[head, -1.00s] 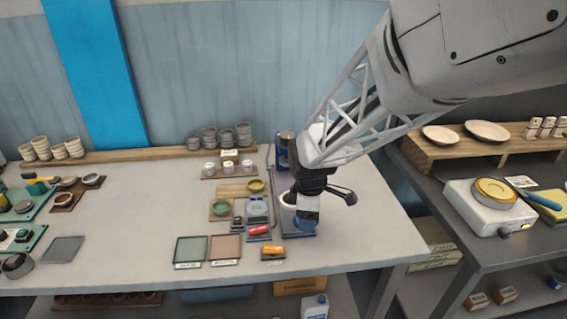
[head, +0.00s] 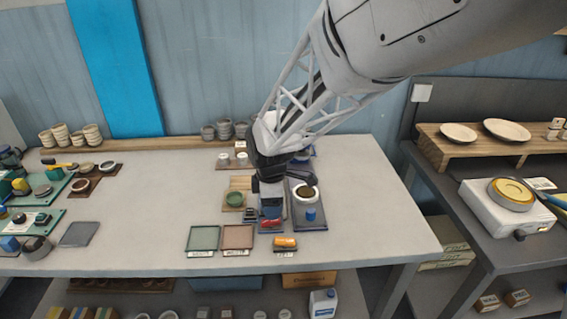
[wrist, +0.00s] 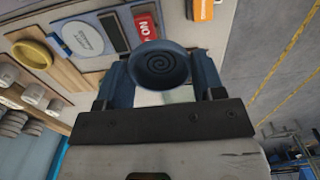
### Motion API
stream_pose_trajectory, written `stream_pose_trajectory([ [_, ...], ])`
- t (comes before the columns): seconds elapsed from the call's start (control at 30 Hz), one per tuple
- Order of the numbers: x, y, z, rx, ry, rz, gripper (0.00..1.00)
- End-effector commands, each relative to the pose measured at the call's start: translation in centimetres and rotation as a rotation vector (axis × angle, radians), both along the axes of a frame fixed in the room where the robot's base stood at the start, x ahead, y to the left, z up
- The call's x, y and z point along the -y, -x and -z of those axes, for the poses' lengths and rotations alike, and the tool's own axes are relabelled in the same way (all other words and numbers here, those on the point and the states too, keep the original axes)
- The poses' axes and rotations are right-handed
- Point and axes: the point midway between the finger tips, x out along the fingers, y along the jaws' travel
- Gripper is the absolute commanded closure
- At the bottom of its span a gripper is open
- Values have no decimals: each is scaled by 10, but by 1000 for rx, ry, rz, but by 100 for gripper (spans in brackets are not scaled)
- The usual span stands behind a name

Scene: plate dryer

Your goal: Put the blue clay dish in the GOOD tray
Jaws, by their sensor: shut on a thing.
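A small dark blue dish (wrist: 161,68) with a spiral inside sits between the two fingers of my gripper (wrist: 161,78) in the wrist view. The gripper is shut on it. In the head view my gripper (head: 271,208) hangs over the scale area, and the arm hides part of what is beneath. Two shallow trays lie near the bench's front edge, left of the gripper: a green tray (head: 203,238) and a reddish tray (head: 238,237). Each has a small label in front, too small to read. Both look empty.
Right of the gripper is a dark stand with a white ring (head: 305,191) and a blue knob (head: 311,214). An orange block (head: 285,242) and a red item (head: 271,223) lie near the trays.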

Motion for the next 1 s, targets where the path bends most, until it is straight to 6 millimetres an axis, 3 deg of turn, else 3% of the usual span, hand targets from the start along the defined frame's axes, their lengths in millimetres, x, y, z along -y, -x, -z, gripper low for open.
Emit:
stream_pose_trajectory([
  [0.7,-154,6,1,0,0,-306,61],
  [1.0,-189,14,1,0,0,-375,61],
])
